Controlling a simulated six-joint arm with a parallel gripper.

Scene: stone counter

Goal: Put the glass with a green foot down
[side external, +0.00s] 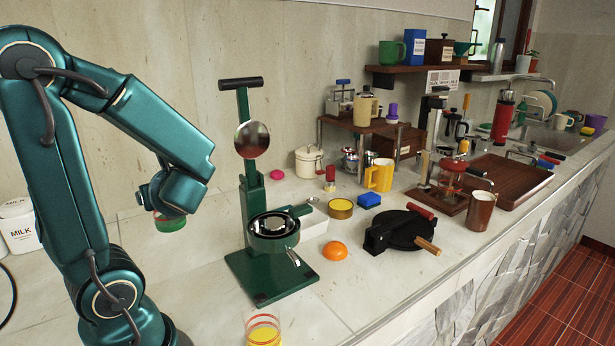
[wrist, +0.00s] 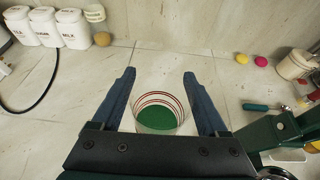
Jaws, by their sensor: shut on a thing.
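The glass with a green foot (wrist: 158,117) is between the two fingers of my gripper (wrist: 159,76) in the wrist view. It is clear, with red rings near its rim, and its green base shows through. My gripper is shut on its sides. In the side view, the green-footed glass (side external: 169,223) shows under my wrist at the left, above or on the counter behind the green press. It looks roughly upright. My wrist hides its upper part, and I cannot tell whether its foot touches the counter.
A green lever press (side external: 270,275) stands to the right of the glass. White canisters (wrist: 72,28) stand at the back left in the wrist view. A second glass with yellow (side external: 263,331) stands at the front. The counter around the held glass looks clear.

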